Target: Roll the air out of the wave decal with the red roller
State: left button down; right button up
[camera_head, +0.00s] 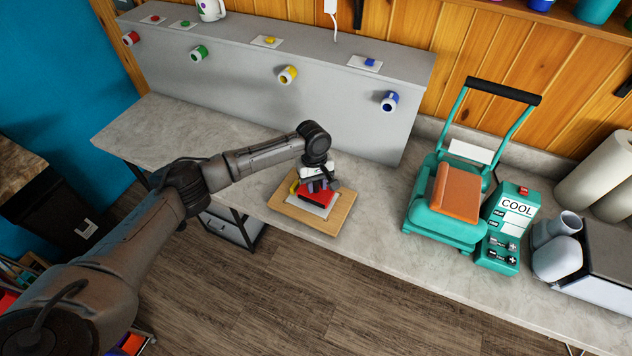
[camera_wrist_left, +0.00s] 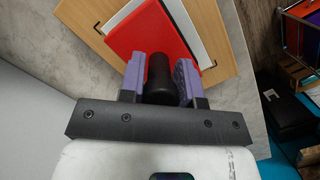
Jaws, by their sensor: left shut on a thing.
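My left gripper (camera_head: 318,186) is over the wooden board on the counter. In the left wrist view its purple fingers (camera_wrist_left: 160,82) are shut on a black handle (camera_wrist_left: 162,75) of the red roller. A flat-looking red shape (camera_wrist_left: 138,35) lies beyond and around the handle; it also shows under the gripper in the head view (camera_head: 317,199). I cannot tell whether all the red is the roller. A white sheet (camera_head: 322,210) lies under the red on the wooden board (camera_head: 336,220). No wave pattern can be made out. My right gripper is not in view.
A teal heat press (camera_head: 445,215) with an orange pad and a teal COOL display unit (camera_head: 505,230) stand to the right. A grey shelf unit (camera_head: 230,75) with several coloured rolls stands behind. Bare counter (camera_head: 375,205) separates the board and press.

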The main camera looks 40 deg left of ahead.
pick_arm(q)
jog(key=shift+f, duration=0.5)
jog(key=shift+s, duration=0.1)
jog(key=shift+s+d+r+p, duration=0.1)
jog(key=shift+s+d+p, duration=0.15)
jog(key=shift+s, duration=0.5)
jog(key=shift+s+d, duration=0.15)
jog(key=shift+s, duration=0.65)
jog(key=shift+w+a+b, duration=0.15)
jog(key=shift+w+b, duration=0.05)
jog(key=shift+w, duration=0.4)
jog(key=shift+w+a+b, duration=0.15)
jog(key=shift+w+b, duration=0.05)
jog(key=shift+w, duration=0.35)
jog(key=shift+w+a+b, duration=0.3)
jog(key=shift+w+b, duration=0.3)
jog(key=shift+w, duration=0.5)
jog(key=shift+w+a+b, duration=0.25)
jog(key=shift+w+b, duration=0.35)
jog(key=shift+w, duration=0.45)
